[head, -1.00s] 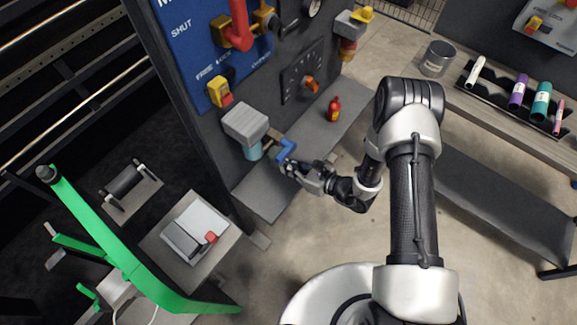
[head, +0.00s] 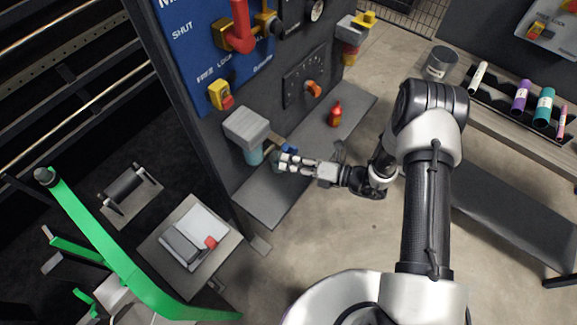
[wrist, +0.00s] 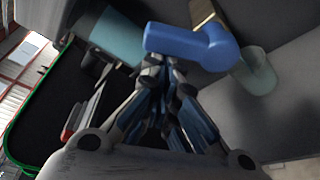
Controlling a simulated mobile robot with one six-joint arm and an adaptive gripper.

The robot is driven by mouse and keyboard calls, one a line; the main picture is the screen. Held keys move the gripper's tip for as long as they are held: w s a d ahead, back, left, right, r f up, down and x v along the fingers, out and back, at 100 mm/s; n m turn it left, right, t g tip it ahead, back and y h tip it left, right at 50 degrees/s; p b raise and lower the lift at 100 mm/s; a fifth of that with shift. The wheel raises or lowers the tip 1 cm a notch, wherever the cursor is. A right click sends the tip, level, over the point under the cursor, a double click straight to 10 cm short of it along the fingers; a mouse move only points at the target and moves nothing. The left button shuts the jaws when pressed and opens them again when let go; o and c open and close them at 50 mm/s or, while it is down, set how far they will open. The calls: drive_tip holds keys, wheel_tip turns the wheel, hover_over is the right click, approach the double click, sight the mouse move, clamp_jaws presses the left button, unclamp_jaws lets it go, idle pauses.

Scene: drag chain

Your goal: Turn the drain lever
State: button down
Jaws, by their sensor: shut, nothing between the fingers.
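The blue drain lever (wrist: 190,46) sits on a brass fitting (wrist: 205,14) below the grey box on the dark panel. In the head view the lever (head: 289,149) is mostly hidden behind my gripper (head: 283,162). In the wrist view my gripper (wrist: 163,72) is shut and empty, with its fingertips just below the lever, close to its underside. Whether they touch it I cannot tell. A teal cylinder (head: 252,154) hangs under the grey box (head: 246,127), left of the lever.
A grey shelf (head: 270,200) lies below the lever, with a small red bottle (head: 335,114) on it. A clear cup (wrist: 258,72) shows right of the lever in the wrist view. A green frame (head: 110,240) stands at lower left. Open floor lies right of the shelf.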

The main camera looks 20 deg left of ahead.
drive_tip(key=w+r+m, duration=0.1)
drive_tip(key=m, duration=0.1)
drive_tip(key=r+m+y+b, duration=0.1)
drive_tip(key=shift+w+d+m, duration=0.35)
drive_tip(key=shift+m, duration=0.05)
drive_tip(key=shift+w, duration=0.1)
idle(0.5)
